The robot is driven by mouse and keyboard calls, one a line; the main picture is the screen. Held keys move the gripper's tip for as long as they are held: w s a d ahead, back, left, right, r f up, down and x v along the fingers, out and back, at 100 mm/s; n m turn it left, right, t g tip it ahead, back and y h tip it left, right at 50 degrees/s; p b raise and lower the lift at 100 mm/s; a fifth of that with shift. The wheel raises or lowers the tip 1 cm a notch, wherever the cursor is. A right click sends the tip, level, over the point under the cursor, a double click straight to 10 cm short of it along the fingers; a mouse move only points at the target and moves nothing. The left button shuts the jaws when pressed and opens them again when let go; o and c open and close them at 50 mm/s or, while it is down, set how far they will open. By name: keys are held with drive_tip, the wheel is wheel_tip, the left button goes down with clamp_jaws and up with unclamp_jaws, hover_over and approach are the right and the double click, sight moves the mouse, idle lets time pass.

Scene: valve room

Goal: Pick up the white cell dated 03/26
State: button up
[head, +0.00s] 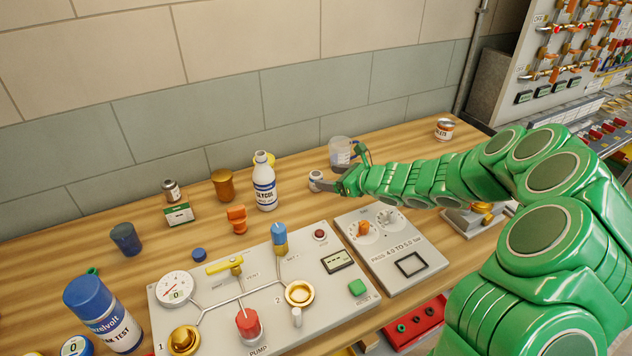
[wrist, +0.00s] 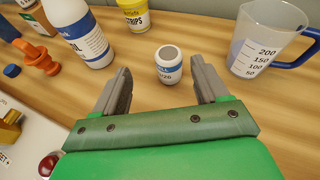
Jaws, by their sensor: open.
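A small white cell (wrist: 169,66) with a grey top and a blue band stands upright on the wooden bench. In the head view the cell (head: 315,181) is just left of my gripper (head: 336,181). In the wrist view my open gripper (wrist: 162,88) has one finger on each side of the cell, with the cell between and slightly beyond the fingertips. Neither finger visibly touches it.
A white bottle (head: 264,183) and a yellow strips tub (wrist: 133,14) stand left of the cell. A measuring jug (wrist: 262,45) with a blue handle stands close on the right. The valve panel (head: 205,312) lies in front. Bare bench surrounds the cell.

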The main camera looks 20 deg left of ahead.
drive_tip(key=shift+w+d+f+m, duration=0.1)
drive_tip(key=shift+w+f+m, duration=0.25)
drive_tip(key=shift+f, duration=0.25)
drive_tip(key=shift+w+d+f+m, duration=0.1)
drive_tip(key=shift+w+f+m, duration=0.2)
drive_tip(key=shift+f, duration=0.3)
drive_tip(key=shift+x, duration=3.8)
drive_tip(key=shift+s, duration=0.1)
drive_tip(key=c, duration=1.1)
drive_tip(key=shift+o, duration=0.2)
drive_tip(key=shift+r, duration=0.1)
